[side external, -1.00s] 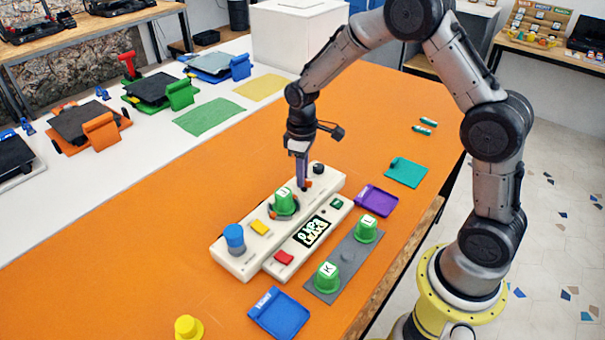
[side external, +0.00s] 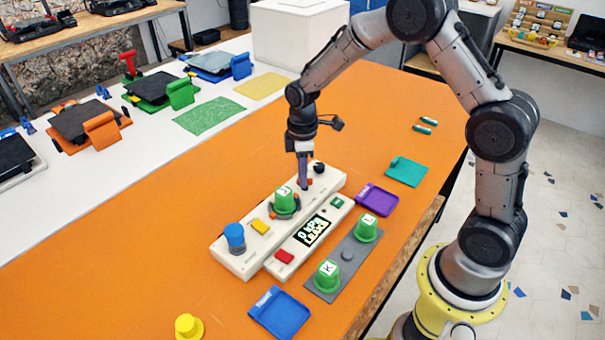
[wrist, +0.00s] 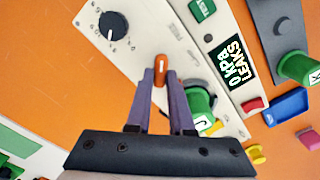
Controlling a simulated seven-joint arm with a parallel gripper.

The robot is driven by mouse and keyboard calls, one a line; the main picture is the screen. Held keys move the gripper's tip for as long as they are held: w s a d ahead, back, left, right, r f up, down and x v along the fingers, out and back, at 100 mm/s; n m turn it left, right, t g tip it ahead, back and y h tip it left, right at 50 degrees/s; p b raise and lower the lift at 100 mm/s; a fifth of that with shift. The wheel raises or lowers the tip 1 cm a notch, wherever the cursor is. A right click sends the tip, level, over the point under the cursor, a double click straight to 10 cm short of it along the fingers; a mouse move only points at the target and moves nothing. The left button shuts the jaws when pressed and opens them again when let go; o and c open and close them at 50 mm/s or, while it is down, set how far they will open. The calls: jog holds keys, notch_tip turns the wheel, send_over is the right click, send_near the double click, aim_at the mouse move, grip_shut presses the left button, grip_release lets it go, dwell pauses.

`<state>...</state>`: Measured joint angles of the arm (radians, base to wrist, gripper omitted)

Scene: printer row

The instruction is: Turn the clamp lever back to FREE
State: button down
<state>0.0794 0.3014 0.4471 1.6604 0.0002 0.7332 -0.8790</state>
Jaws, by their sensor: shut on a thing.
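The clamp lever (wrist: 161,72) shows as an orange tip on the cream panel (wrist: 128,52) in the wrist view. My gripper (wrist: 161,78) is shut on this tip, with a purple-grey finger on each side. In the side view my gripper (side external: 304,184) reaches straight down to the panel beside the green cup marked J (side external: 285,200). The cup sits upright in a dark round seat with orange parts at its edge. The rest of the lever is hidden, and I cannot read a FREE mark.
A black dial (wrist: 113,25) is near the fingers. A blue knob (side external: 235,237) and yellow button (side external: 260,227) share the panel. Green cups K (side external: 327,276) and L (side external: 367,229) stand on a grey strip.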

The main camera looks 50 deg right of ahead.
jog(key=shift+r, duration=0.1)
jog(key=c, duration=0.8)
grip_release()
notch_tip(320, 180, up, 14)
